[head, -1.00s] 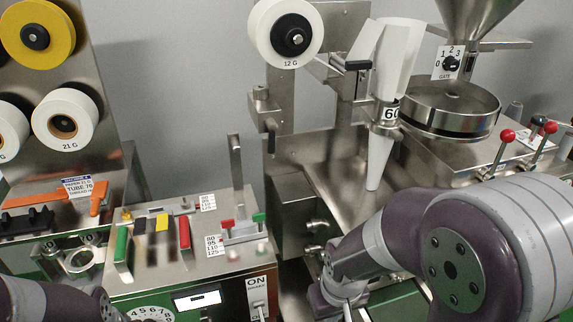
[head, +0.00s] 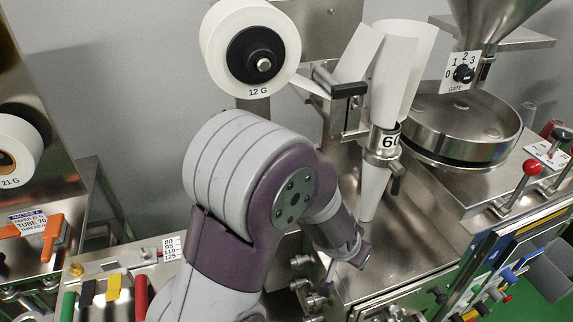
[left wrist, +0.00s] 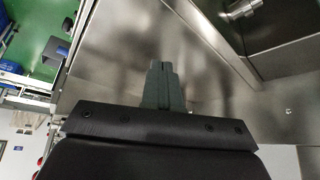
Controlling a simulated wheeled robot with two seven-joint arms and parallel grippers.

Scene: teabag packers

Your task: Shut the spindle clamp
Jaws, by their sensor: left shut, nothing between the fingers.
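I cannot single out the spindle clamp for certain. In the head view, the white 12 G paper roll (head: 222,50) sits on a spindle with a black hub (head: 250,55). A black-handled lever (head: 349,90) stands just right of the roll, in front of the steel upright. My left arm crosses the middle of the head view, with its wrist low, right of centre and well below the roll. In the left wrist view, my left gripper (left wrist: 160,68) is shut and empty, its fingers together in front of bare steel panels. My right gripper is out of view.
The white paper forming tube (head: 398,75) marked 60 stands right of the lever. Coloured handles (head: 140,297) lie lower left. A steel fitting (left wrist: 240,8) shows in the left wrist view.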

